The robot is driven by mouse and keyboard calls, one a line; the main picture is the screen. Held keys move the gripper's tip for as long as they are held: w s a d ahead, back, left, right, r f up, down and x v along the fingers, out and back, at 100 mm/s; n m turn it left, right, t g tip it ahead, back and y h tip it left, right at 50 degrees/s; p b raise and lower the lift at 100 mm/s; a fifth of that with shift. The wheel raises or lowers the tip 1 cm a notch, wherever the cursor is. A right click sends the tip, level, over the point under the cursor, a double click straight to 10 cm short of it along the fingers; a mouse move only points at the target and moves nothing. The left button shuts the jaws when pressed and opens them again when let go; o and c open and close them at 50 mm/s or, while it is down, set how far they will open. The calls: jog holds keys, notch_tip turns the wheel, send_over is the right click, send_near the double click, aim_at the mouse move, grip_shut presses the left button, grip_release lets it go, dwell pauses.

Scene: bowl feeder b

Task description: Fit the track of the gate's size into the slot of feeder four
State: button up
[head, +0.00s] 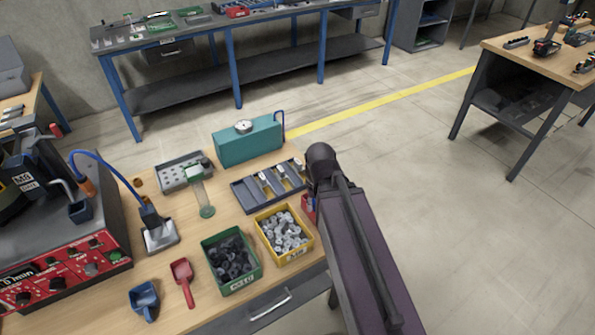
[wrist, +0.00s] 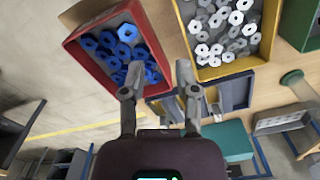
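The dark tray (head: 240,196) on the bench holds metal track pieces (head: 265,179) in its compartments; their size marks cannot be read. It also shows in the wrist view (wrist: 236,92), partly hidden by my gripper. The feeder unit (head: 50,235) stands at the left with a red control panel; a label on its dark upper part (head: 28,185) seems to read M6. I cannot tell feeder four's slot. My gripper (wrist: 158,78) is open and empty, its fingers apart over the bench edge near the red bin and tray. In the head view my arm hides it.
A red bin (wrist: 80,60) of blue nuts, a yellow bin (head: 290,258) of grey nuts and a green bin (head: 238,285) of dark nuts line the front. A teal box with a gauge (head: 248,147) stands behind the tray. Scoops (head: 183,280) lie front left.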

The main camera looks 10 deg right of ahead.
dwell(0.4)
jog(key=o, duration=0.4)
jog(key=shift+w, duration=0.15)
jog(key=shift+c, duration=0.2)
notch_tip(320, 180, up, 4)
jog(key=n+p, duration=0.4)
send_over(298, 161)
jog(key=shift+f, duration=0.1)
notch_tip(298, 161, down, 9)
jog(key=b, duration=0.9)
jog(key=shift+f+b, duration=2.45)
jog(key=shift+b, duration=0.1)
